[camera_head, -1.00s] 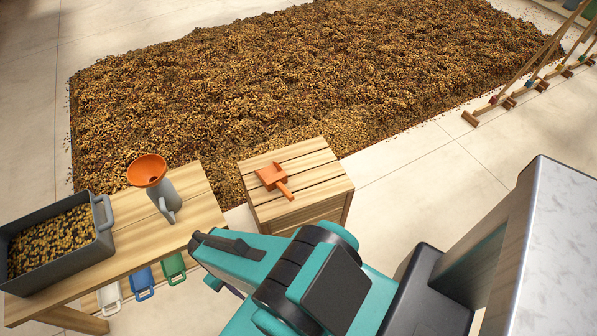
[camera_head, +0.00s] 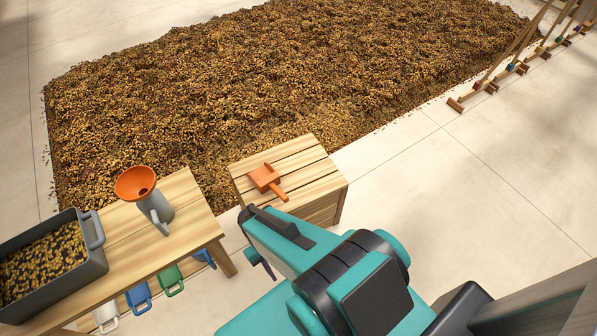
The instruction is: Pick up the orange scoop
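The orange scoop (camera_head: 265,181) lies on the slatted top of a small wooden crate-like table (camera_head: 313,163). Its pan is toward the upper left and its handle points to the lower right. My teal and black arm reaches in from the lower right, its far end just below the table in the picture. A small teal part with a dark tip (camera_head: 260,264) shows under that end and may belong to my gripper. The fingers cannot be made out clearly. The scoop lies apart from my arm in the picture, and nothing holds it.
A wooden bench (camera_head: 188,190) on the left bears a grey crate (camera_head: 98,265) of beans and a grey jug (camera_head: 157,209) with an orange funnel (camera_head: 135,182). Several coloured handled items hang along its front. A large bean bed (camera_head: 250,90) lies behind.

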